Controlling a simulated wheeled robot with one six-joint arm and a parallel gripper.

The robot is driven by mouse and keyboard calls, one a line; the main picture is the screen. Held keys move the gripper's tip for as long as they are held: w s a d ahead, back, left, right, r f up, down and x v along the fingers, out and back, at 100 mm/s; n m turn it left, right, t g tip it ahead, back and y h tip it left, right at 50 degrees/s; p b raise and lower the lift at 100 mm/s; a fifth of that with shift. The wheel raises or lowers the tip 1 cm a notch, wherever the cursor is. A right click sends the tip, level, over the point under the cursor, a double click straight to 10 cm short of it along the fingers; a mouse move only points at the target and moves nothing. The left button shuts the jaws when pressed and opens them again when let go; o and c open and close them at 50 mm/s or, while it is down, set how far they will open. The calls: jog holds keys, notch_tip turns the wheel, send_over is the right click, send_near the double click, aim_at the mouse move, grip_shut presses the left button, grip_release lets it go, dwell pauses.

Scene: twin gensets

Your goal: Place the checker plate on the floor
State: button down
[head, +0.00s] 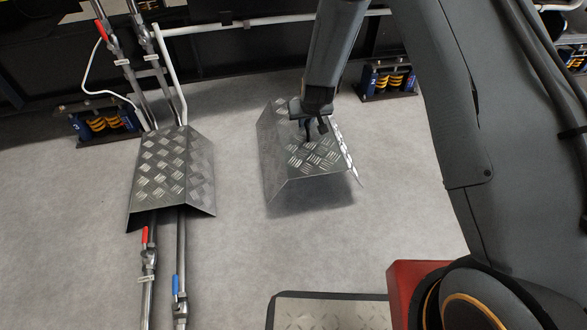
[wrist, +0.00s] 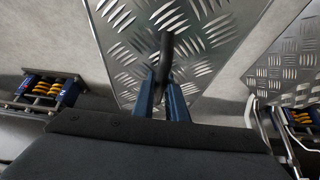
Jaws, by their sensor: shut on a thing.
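The checker plate (head: 318,158) is a bent silver tread plate with sloping sides, right of the pipes in the head view. My gripper (head: 309,132) is above its top, shut on its dark handle. In the wrist view the blue fingers of my gripper (wrist: 163,82) close around the handle (wrist: 166,50), and the plate (wrist: 205,35) fills the middle. A shadow lies on the floor (head: 310,207) below the plate's near edge, and the plate looks a little above the floor. My arm hides part of its far edge.
A second, similar plate (head: 170,165) sits over two pipes at the left; it also shows in the wrist view (wrist: 290,60). Valves with red (head: 145,236) and blue (head: 176,284) handles are on the pipes. Spring mounts (head: 104,123) (head: 388,80) stand at the back.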

aim_at(292, 123)
jog(key=a, duration=0.1)
jog(key=w+a, duration=0.1)
jog(key=a, duration=0.1)
jog(key=shift+w+a+f, duration=0.35)
jog(key=shift+a+f, duration=0.2)
jog(key=shift+f, duration=0.1)
notch_tip(292, 123, down, 9)
jog(key=b, duration=0.5)
jog(key=shift+f, duration=0.2)
jog(key=shift+w+f, duration=0.1)
jog(key=shift+f, duration=0.05)
jog(key=c, duration=1.8)
grip_release()
jog(key=shift+o, duration=0.2)
